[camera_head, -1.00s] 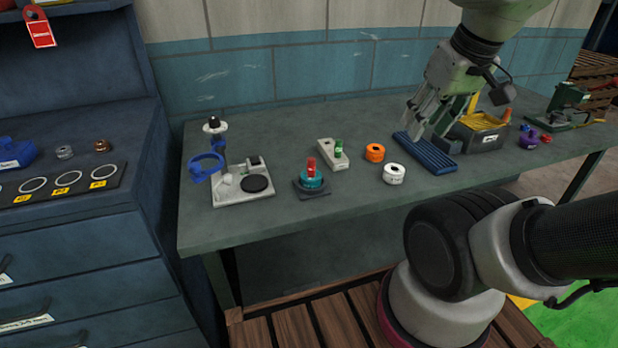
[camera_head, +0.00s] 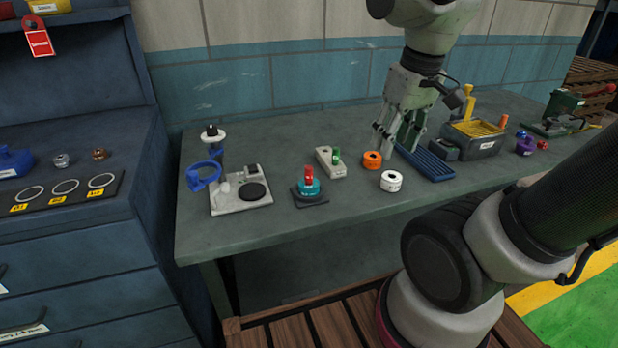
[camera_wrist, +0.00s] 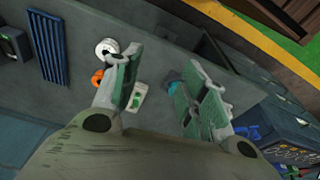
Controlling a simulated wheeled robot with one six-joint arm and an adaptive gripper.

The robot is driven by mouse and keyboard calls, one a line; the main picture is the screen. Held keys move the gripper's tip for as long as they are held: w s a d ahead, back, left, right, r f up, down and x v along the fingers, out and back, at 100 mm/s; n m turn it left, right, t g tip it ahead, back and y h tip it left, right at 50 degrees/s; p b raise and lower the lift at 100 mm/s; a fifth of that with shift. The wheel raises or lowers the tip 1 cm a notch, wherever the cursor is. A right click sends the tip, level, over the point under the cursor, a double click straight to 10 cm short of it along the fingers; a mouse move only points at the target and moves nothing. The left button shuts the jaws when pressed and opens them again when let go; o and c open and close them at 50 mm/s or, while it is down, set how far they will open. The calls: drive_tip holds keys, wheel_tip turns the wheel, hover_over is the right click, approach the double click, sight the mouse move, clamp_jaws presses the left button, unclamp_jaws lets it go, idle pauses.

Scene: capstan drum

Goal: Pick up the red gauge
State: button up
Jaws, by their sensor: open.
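The red gauge (camera_head: 309,173) is a small red cylinder standing upright in a teal round holder (camera_head: 309,188) on a dark square base, near the front middle of the bench. In the wrist view a teal part (camera_wrist: 174,86) shows beside my right-hand finger, which partly covers it; I cannot make out the red gauge there. My gripper (camera_head: 397,146) is open and empty, pointing down above the bench by the blue ribbed tray, to the right of the gauge. Its two fingers are spread apart in the wrist view (camera_wrist: 163,62).
A pale block with a green knob (camera_head: 331,162) stands just right of the gauge. A grey fixture (camera_head: 241,203) stands to the left.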

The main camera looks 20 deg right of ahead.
drive_tip(key=w+a+f+n+g, duration=0.3)
drive_tip(key=w+a+f+n, duration=0.5)
drive_tip(key=w, duration=0.3)
drive_tip(key=n+t, duration=0.1)
drive_tip(key=n, duration=0.8)
hover_over(309, 167)
drive_tip(key=shift+w+d+r, duration=0.25)
drive_tip(key=shift+d, duration=0.2)
drive_tip(key=shift+w+n, duration=0.1)
drive_tip(key=shift+n, duration=0.7)
drive_tip(key=shift+f+n, duration=0.15)
drive_tip(key=shift+n, duration=0.15)
drive_tip(key=shift+f, duration=0.4)
drive_tip(key=f, duration=0.4)
drive_tip(key=a+f, duration=0.1)
drive_tip(key=f, duration=0.1)
drive_tip(key=shift+s+f, duration=0.25)
drive_tip(key=shift+f, duration=0.15)
clamp_jaws()
